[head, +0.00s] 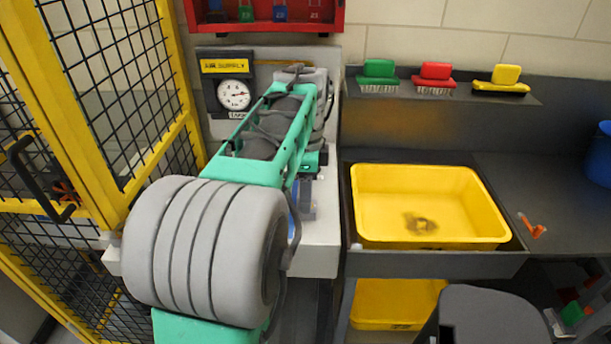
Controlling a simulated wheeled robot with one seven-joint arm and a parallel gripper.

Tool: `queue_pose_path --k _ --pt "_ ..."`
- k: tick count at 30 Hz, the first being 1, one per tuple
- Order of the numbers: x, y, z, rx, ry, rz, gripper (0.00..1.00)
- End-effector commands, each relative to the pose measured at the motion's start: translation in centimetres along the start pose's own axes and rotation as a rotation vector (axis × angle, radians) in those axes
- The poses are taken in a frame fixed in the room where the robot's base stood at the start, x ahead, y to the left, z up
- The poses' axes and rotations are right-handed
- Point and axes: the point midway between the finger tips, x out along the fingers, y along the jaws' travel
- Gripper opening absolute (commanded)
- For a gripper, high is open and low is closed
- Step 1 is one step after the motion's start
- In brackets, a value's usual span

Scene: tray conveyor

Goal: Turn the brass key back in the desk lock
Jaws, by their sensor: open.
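No brass key and no desk lock can be made out in the head view. My teal and grey arm reaches from the bottom left up to the panel with the gauge and covers much of the white surface below it. My gripper cannot be seen; the far end of my arm is hidden behind its own links. A small patch of blue shows beside the arm, too covered to identify.
A yellow tub (482,228) sits in the dark bench (435,264), with green (379,69), red (437,71) and yellow (506,74) brushes behind it. An orange item (533,227) lies to the right. A yellow-framed mesh guard (88,115) stands left. A pressure gauge (234,94) is behind the arm.

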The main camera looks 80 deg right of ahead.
Motion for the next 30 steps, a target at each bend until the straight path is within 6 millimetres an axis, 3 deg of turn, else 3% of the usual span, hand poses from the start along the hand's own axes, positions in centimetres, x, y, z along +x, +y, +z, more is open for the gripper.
queue_pose_path --k 10,30 --pt "0.96 -0.01 -0.06 0.001 0.0 -0.002 0.56" --pt "0.93 -0.01 -0.07 0.001 0.0 -0.002 0.02"
